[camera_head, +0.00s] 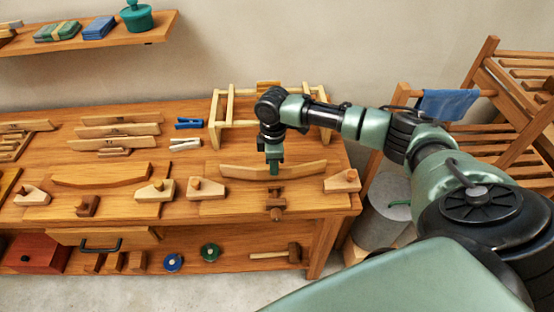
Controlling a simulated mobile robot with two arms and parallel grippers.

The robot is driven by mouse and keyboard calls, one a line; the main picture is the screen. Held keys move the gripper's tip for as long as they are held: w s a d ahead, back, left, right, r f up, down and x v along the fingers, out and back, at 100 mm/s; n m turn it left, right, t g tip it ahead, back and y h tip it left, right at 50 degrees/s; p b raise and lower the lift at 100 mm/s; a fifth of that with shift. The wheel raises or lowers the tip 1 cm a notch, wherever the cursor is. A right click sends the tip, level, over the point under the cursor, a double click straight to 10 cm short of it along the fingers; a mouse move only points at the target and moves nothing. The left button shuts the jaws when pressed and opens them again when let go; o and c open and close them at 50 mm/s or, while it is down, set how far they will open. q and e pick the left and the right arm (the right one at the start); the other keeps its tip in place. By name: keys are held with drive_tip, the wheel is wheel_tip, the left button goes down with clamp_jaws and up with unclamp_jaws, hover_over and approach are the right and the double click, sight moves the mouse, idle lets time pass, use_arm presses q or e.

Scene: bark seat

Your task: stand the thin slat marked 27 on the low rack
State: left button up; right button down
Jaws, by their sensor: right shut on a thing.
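My right gripper (275,170) is shut on a thin, gently curved wooden slat (242,172), gripping it near its middle. The slat lies nearly level across the picture, over the right part of the bench. I cannot read a number on it, nor tell whether it touches the bench. The low rack (230,103), a pale wooden frame with upright posts, stands behind the slat at the back of the bench. My arm hides part of its right side. My left gripper is not in view.
Several slats (118,131) and a curved piece (101,177) lie on the bench's left. A blue clamp (189,123) and a pale clamp (185,144) lie left of the rack. Wooden planes (155,190) and a clamp block (276,203) stand near the front edge.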

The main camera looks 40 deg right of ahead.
drive_tip(key=shift+r+p, duration=1.4)
drive_tip(key=shift+r, duration=0.15)
wheel_tip(320, 180, up, 2)
drive_tip(key=shift+r+p, duration=0.2)
drive_tip(key=shift+p, duration=0.85)
drive_tip(key=shift+r, duration=2.5)
